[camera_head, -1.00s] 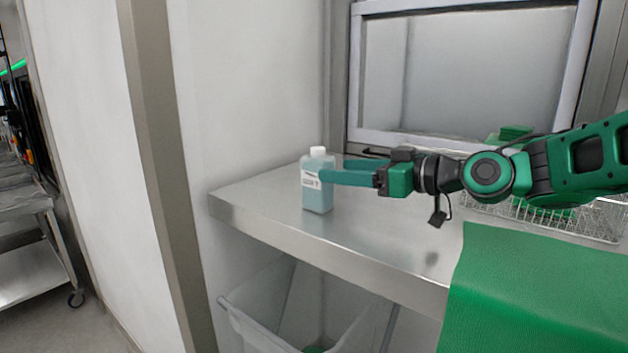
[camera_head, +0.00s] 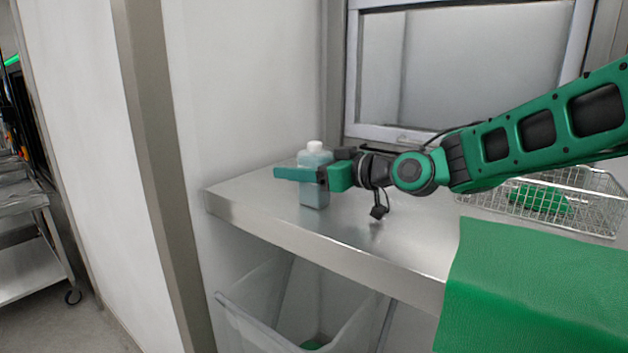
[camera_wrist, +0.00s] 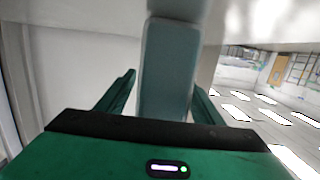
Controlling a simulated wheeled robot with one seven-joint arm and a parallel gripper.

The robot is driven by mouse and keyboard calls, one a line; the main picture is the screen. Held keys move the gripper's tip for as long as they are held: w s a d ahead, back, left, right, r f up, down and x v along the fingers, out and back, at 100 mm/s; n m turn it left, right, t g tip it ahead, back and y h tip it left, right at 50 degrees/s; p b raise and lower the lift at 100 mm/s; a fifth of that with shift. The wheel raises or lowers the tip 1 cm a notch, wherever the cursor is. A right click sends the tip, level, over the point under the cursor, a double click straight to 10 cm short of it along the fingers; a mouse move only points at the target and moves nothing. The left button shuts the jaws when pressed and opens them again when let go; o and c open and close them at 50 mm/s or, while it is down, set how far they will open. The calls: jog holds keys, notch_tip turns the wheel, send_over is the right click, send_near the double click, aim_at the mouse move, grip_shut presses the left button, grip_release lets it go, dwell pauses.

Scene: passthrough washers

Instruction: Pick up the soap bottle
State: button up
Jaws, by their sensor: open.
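The soap bottle (camera_head: 315,193) is a pale blue-green bottle with a white cap, upright on the steel counter (camera_head: 262,222) near its left end. My gripper (camera_head: 290,173) is at the bottle, with one finger passing in front of it in the head view. In the wrist view the bottle (camera_wrist: 168,70) stands between the two fingers of my gripper (camera_wrist: 160,95). The fingers are open, with gaps visible beside the bottle. The far finger is mostly hidden in the head view.
A wire basket (camera_head: 600,212) with a green item stands at the right of the counter. A green cloth (camera_head: 540,290) hangs over the front right. A wall is close behind and left of the bottle. A bin (camera_head: 265,325) sits below the counter.

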grip_shut()
jog(key=shift+r, duration=0.15)
